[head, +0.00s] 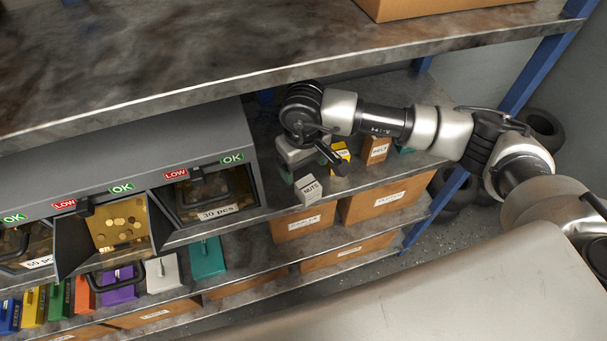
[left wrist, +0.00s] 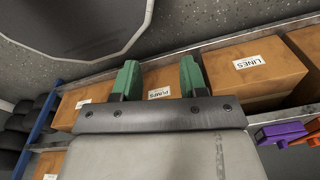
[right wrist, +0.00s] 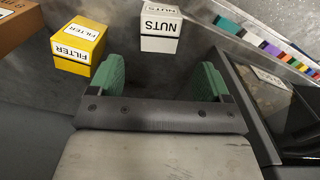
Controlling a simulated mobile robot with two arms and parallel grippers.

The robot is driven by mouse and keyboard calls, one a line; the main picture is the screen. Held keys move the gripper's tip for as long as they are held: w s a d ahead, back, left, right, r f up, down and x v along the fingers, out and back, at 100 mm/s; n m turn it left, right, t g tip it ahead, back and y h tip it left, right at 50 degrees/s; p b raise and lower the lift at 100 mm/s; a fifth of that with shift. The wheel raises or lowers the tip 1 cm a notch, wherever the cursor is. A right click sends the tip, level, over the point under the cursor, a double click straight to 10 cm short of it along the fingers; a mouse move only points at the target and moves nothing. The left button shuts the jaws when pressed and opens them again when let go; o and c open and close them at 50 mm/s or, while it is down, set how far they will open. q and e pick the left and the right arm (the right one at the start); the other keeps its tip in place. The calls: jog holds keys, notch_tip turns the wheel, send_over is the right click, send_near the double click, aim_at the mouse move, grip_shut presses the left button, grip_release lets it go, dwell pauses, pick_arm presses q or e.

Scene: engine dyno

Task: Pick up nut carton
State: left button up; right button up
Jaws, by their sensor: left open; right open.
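The nut carton is a small white box labelled NUTS (head: 308,191) near the front edge of the shelf in the head view. It also shows at the top middle of the right wrist view (right wrist: 160,31). My right gripper (head: 307,168) is open and empty, just behind the carton. In the right wrist view, its green fingers (right wrist: 160,76) are spread, with the carton beyond the gap between them and apart from them. My left gripper (left wrist: 160,75) is open and empty in the left wrist view, above cardboard boxes; it is not in the head view.
A yellow FILTER carton (right wrist: 78,46) and a brown carton (head: 376,149) stand beside the nut carton. A grey dispenser cabinet (head: 130,170) with an open coin-filled bin (head: 120,222) is on the left. An upper shelf (head: 200,80) hangs above. Cardboard boxes (head: 385,199) sit below.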

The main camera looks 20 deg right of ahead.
aim_at(308, 185)
jog(key=f+p, duration=0.1)
jog(key=s+f+p, duration=0.1)
jog(key=f+p, duration=0.1)
jog(key=shift+s+d+f, duration=0.25)
jog(key=shift+s+d, duration=0.05)
jog(key=shift+s, duration=0.05)
notch_tip(308, 185, down, 3)
jog(key=shift+w+r, duration=0.15)
jog(key=shift+r, duration=0.05)
jog(key=shift+f, duration=0.3)
jog(key=c, duration=1.1)
pick_arm(q)
jog(key=s+r, duration=0.2)
jog(key=r, duration=0.1)
jog(key=shift+s+a+r, duration=0.1)
jog(key=shift+s+r, duration=0.2)
jog(key=shift+s, duration=0.1)
pick_arm(e)
jog(key=shift+r, duration=0.1)
pick_arm(q)
jog(key=shift+f, duration=0.1)
pick_arm(e)
jog(key=shift+r, duration=0.1)
